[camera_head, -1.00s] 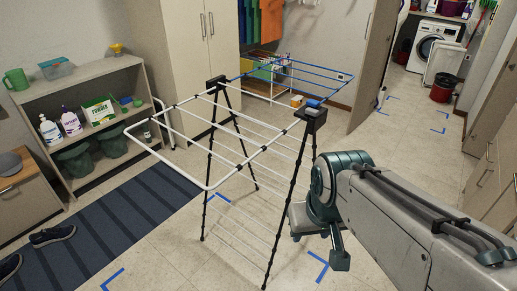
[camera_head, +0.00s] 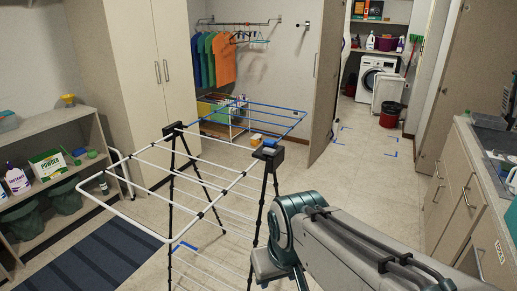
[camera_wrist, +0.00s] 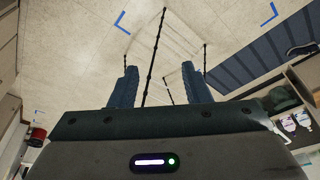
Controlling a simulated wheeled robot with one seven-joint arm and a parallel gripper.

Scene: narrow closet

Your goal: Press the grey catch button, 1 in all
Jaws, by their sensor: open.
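A folding drying rack with white rails (camera_head: 205,170), blue far rails and black legs stands open in the middle of the floor. It has a black hinge block at its near right corner (camera_head: 268,154) and another at its far left (camera_head: 173,130). I cannot make out a grey catch button on either. My gripper (camera_wrist: 159,66) shows in the wrist view with its two dark fingers apart and nothing held. A black rack leg (camera_wrist: 152,60) shows between the fingers, apparently beyond them. In the head view my arm covers the space right of the rack, and the fingers are hidden.
A shelf (camera_head: 50,185) with bottles and a powder box stands left. A tall wardrobe (camera_head: 150,75) stands behind the rack. A counter with drawers (camera_head: 465,190) runs along the right. A striped mat (camera_head: 95,260) lies front left. Open floor (camera_head: 370,170) lies between rack and counter.

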